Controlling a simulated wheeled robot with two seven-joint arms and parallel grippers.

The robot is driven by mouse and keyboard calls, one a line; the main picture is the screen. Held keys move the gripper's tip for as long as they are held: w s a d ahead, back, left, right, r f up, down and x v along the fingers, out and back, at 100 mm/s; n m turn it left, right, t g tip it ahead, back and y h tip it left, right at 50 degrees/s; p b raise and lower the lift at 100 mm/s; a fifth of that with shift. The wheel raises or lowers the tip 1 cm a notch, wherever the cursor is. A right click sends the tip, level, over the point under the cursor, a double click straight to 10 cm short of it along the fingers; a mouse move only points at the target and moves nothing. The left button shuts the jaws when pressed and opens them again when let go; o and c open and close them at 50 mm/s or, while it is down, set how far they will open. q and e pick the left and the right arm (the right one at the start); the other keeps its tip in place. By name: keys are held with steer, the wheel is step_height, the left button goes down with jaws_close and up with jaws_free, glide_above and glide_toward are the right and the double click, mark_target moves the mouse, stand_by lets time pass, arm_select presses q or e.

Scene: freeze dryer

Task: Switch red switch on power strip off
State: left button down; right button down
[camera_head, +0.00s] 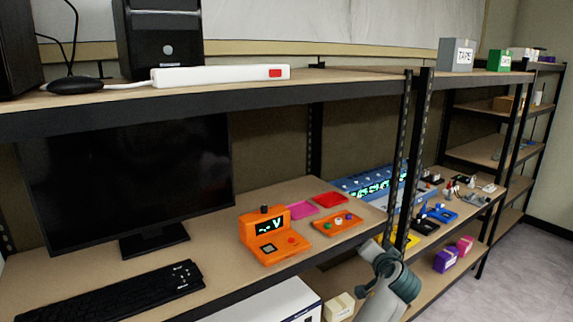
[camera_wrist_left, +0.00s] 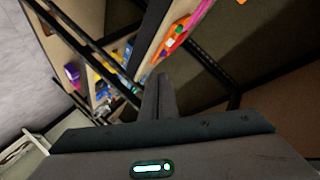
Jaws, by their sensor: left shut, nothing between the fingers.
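The white power strip (camera_head: 215,76) lies lengthwise on the upper shelf in the head view, near its front edge. Its red switch (camera_head: 275,73) is at the strip's right end; I cannot tell its position from here. A white cable leaves the strip's left end. My left gripper (camera_wrist_left: 158,95) shows in the left wrist view with its fingers shut together and empty. The strip does not show in that view. A grey link of my own arm is at the bottom of the head view, below the strip's level; no fingertips show there. My right gripper is not in view.
The upper shelf (camera_head: 350,75) is clear right of the strip. A black speaker-like box (camera_head: 158,40) stands behind the strip. Below are a monitor (camera_head: 130,180), a keyboard (camera_head: 105,293) and an orange device (camera_head: 272,240). Black shelf posts (camera_head: 418,130) stand to the right.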

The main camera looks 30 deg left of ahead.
arm_select(q)
steer(key=s+a+r+n+y, duration=0.1)
steer(key=s+r+n+y, duration=0.1)
steer(key=r, duration=0.8)
steer(key=s+a+r+n+y+p, duration=0.1)
steer(key=s+r+n, duration=0.2)
steer(key=r, duration=0.8)
steer(key=s+a+r+n+y, duration=0.2)
steer(key=r, duration=0.8)
steer(key=s+a+r+n+g+y+p, duration=0.1)
steer(key=s+r+n, duration=0.6)
steer(key=s+r, duration=0.7)
steer(key=shift+s+a+r+g+y, duration=0.15)
steer(key=shift+a+r+g+y, duration=0.7)
steer(key=shift+g, duration=0.35)
steer(key=shift+d, duration=0.1)
steer(key=p, duration=0.8)
glide_toward(279, 73)
steer(key=x, duration=0.4)
steer(key=shift+a+r, duration=0.2)
steer(key=shift+a, duration=0.05)
steer(key=shift+f+p+x, duration=0.2)
steer(key=shift+p+x, duration=0.4)
steer(key=shift+x, duration=0.4)
